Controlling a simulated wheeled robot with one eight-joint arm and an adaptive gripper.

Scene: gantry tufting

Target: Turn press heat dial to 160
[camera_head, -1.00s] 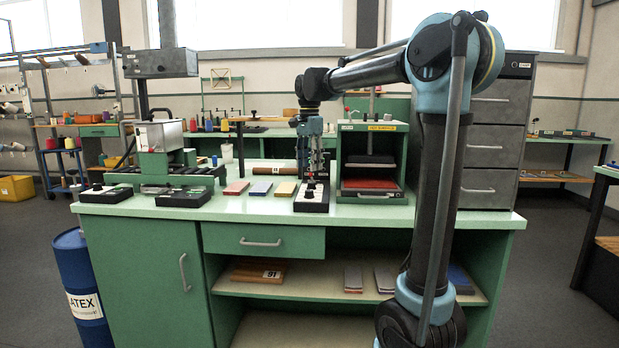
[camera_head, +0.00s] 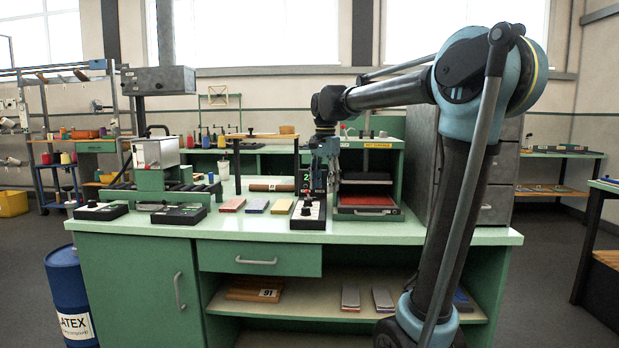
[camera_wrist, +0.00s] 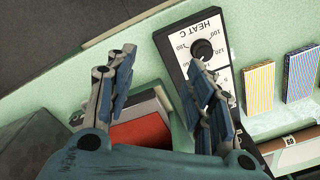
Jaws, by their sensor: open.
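The heat dial box (camera_head: 312,217) stands at the front of the green bench, left of the press (camera_head: 370,212). In the wrist view it is a black box with a white panel (camera_wrist: 212,30) marked HEAT C and a round black knob (camera_wrist: 203,50). My gripper (camera_head: 324,190) is above the bench by the box and the press. In the wrist view my gripper (camera_wrist: 158,75) is open and empty. One finger lies over part of the dial panel, close below the knob. The other is off to the left, over the bench. I cannot read the knob's setting.
The press has a red pad (camera_head: 367,202). Red, blue and yellow blocks (camera_head: 257,205) lie left of the dial box. Two black control boxes (camera_head: 180,214) are farther left. A brown roll (camera_head: 271,185) lies behind. A small display (camera_head: 305,178) stands behind my gripper.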

